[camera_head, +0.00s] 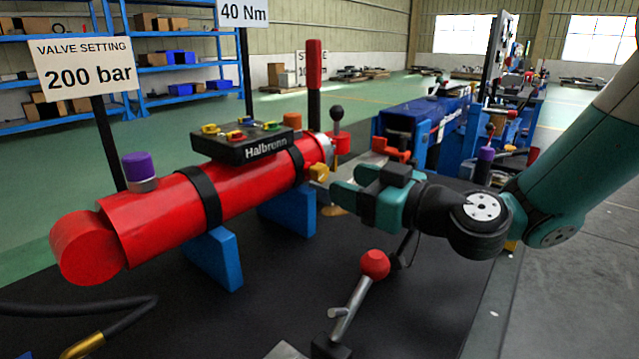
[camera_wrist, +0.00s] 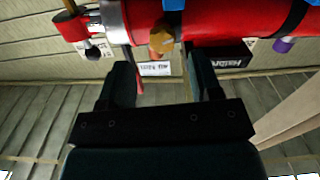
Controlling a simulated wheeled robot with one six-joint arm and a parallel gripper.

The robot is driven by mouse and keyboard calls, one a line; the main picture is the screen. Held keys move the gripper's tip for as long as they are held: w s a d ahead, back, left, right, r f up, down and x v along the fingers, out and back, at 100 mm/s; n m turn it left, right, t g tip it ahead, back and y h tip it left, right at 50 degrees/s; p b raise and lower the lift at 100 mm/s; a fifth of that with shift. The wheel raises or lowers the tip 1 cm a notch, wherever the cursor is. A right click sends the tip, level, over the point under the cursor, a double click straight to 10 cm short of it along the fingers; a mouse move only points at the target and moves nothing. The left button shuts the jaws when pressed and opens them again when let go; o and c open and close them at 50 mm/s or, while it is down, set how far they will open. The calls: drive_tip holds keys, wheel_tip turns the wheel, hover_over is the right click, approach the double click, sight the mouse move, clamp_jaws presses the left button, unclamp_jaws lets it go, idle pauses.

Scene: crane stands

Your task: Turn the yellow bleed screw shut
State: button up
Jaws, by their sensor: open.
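The yellow bleed screw (camera_head: 320,173) sticks out from the right end of the red cylinder (camera_head: 240,193), on the side facing my gripper. My gripper (camera_head: 338,188) is open and empty, with its fingers pointing left toward the screw and a little short of it. The screw's exact turned position cannot be told.
A red-knobbed lever (camera_head: 375,265) stands below my gripper. A black-knobbed lever (camera_head: 337,114) and a red upright handle (camera_head: 314,85) rise behind the screw. Blue supports (camera_head: 215,257) hold the cylinder. A black block (camera_head: 240,143) with coloured fittings sits on it. A hose (camera_head: 130,312) lies front left.

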sight(324, 175)
drive_tip(key=p+x, duration=0.2)
drive_tip(key=x, duration=0.5)
drive_tip(key=shift+s+r, duration=0.1)
drive_tip(key=shift+c, duration=0.4)
drive_tip(key=c, duration=0.9)
drive_tip(key=shift+o, duration=0.2)
drive_tip(key=m, duration=0.9)
